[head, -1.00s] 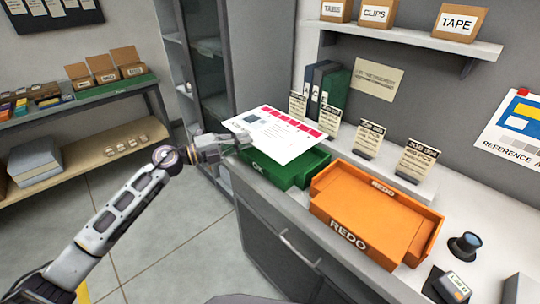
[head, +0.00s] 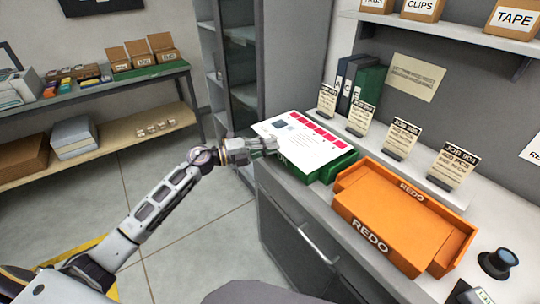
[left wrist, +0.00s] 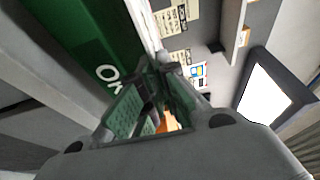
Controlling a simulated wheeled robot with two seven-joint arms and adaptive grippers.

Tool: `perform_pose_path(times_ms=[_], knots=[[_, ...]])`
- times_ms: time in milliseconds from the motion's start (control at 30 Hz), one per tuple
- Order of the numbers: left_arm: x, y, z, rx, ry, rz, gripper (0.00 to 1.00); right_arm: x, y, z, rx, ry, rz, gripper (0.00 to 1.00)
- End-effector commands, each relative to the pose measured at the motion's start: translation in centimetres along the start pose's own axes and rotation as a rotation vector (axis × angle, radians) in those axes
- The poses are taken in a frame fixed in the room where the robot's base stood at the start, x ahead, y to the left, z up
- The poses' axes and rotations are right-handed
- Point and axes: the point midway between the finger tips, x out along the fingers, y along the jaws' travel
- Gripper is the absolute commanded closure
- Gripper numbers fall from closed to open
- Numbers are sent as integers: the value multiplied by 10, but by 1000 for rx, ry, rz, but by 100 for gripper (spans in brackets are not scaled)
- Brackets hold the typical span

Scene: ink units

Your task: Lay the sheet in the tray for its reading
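The sheet (head: 303,143) is white with a row of pink-red patches, a grey square and text. It lies over the green OK tray (head: 340,166) and covers most of it; I cannot tell whether it touches the rim. My left gripper (head: 270,146) is shut on the sheet's left edge, beside the tray's front-left side. In the left wrist view the fingers (left wrist: 160,68) meet at the sheet's thin white edge (left wrist: 149,28), next to the green tray wall (left wrist: 62,45). The orange REDO tray (head: 385,232) stands to the right, empty. My right gripper is not in view.
Several job cards (head: 400,138) stand on a ledge behind the trays. Binders (head: 366,92) stand behind at the left. A dark round knob-like object (head: 497,262) sits right of the REDO tray. A grey cabinet (head: 240,75) stands at the counter's left end.

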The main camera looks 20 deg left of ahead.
Motion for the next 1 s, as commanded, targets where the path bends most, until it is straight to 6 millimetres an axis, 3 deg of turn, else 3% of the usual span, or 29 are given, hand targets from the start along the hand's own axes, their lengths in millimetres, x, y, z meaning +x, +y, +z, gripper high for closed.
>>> perform_pose_path(times_ms=[167,400,567,900,1000], knots=[[0,13,-1,-4,0,-1,100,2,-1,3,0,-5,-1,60],[0,35,0,-3,0,-1,100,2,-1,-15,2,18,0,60],[0,37,0,-1,1,0,100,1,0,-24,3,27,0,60],[0,40,0,-1,0,0,100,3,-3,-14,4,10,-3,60],[0,40,0,-1,0,0,87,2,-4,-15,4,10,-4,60]])
